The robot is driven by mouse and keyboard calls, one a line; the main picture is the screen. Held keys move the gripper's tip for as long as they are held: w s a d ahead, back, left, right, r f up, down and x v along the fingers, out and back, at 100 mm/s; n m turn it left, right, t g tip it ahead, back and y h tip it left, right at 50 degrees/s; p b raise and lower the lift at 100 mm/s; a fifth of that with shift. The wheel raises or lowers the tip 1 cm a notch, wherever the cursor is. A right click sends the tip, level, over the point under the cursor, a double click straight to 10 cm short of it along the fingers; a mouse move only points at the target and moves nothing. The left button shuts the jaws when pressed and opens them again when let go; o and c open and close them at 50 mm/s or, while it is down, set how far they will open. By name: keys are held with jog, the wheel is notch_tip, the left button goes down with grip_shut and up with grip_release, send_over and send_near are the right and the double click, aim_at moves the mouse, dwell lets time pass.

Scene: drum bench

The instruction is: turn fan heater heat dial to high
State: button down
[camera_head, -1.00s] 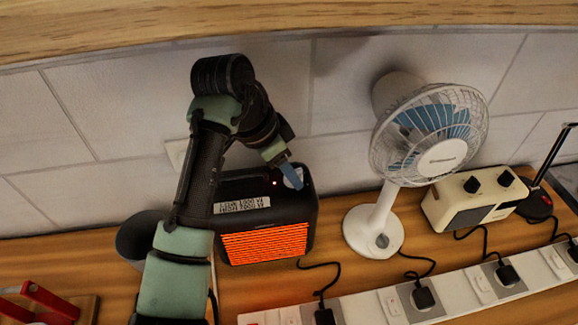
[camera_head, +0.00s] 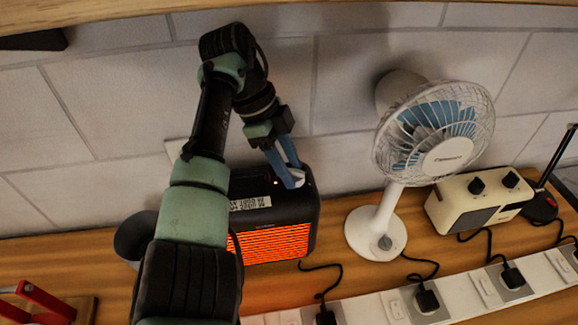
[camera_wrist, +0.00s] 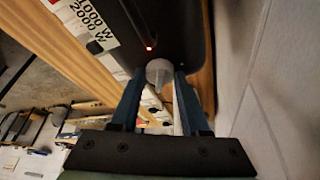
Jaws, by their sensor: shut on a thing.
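The fan heater (camera_head: 274,215) is a black box with a glowing orange grille, standing on the wooden bench. Its pale heat dial (camera_head: 294,180) is on the top at the right end, beside a small red light. In the wrist view the round dial (camera_wrist: 159,72) sits between the blue fingers. My gripper (camera_head: 293,170) reaches down from above and is shut on the dial; in the wrist view the fingers (camera_wrist: 158,88) flank it. A white label (camera_wrist: 90,25) with "1000 W 2000 W" lies near the light. The dial's pointer mark cannot be made out.
A white desk fan (camera_head: 388,225) stands right of the heater, with a cream radio-like box (camera_head: 475,203) further right. A white power strip (camera_head: 455,295) with several plugs runs along the front. A tiled wall (camera_head: 345,70) is close behind. A red-handled thing (camera_head: 45,300) lies at front left.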

dwell(0.3)
jog(key=shift+c, duration=1.9)
grip_release()
jog(key=shift+r, duration=0.1)
jog(key=v, duration=0.7)
jog(key=shift+r, duration=0.15)
jog(key=shift+a, duration=0.1)
